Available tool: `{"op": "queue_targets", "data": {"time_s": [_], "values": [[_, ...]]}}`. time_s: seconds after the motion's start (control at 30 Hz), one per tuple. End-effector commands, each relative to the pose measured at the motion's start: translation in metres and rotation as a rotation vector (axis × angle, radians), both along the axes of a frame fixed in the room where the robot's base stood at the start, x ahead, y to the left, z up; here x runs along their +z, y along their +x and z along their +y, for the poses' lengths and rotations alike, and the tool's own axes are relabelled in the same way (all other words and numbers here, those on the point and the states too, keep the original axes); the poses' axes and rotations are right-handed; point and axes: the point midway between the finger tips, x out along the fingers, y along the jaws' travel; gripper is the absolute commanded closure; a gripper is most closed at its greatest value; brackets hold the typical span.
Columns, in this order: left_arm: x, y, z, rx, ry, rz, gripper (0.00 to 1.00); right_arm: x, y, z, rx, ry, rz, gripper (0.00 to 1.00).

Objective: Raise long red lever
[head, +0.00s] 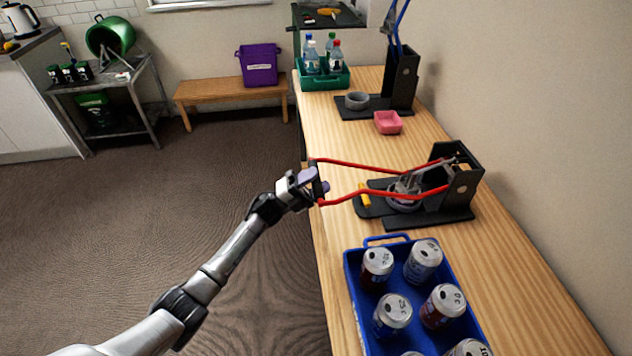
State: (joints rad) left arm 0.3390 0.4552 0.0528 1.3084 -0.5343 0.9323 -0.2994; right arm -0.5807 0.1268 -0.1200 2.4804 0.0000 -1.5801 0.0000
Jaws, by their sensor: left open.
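The long red lever (390,193) is a red U-shaped handle on a black press-like stand (463,195) on the wooden table. Its two red bars reach left from the stand, lying low and nearly level, to the table's left edge. My left gripper (318,186) is open at the handle's left end, between the ends of the two bars. The crossbar there is mostly hidden by the gripper, and I cannot tell whether the fingers touch it. My right gripper is not in view.
A blue crate (349,290) of cans stands in front of the stand. A yellow object (364,196) lies by the stand's base. Behind are a pink tray (388,123), a second black stand (402,78) with a blue lever, and a green crate (322,82) of bottles. The floor left is clear.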

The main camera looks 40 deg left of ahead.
Motion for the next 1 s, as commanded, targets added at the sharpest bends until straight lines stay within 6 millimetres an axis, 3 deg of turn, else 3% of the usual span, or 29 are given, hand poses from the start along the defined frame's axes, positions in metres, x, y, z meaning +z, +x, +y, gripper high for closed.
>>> {"op": "queue_targets", "data": {"time_s": [0.17, 0.7, 1.0], "values": [[0.0001, 0.0001, -0.0001, 0.0, 0.0, 0.0, 0.48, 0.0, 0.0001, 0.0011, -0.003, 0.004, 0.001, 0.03], [-0.0002, -0.0001, 0.0002, 0.0, 0.0, 0.0, 1.0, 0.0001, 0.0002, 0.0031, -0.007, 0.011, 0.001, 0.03], [0.0027, -0.0006, 0.0011, 0.001, 0.003, 0.003, 1.0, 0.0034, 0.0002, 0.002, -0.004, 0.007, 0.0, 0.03]]}}
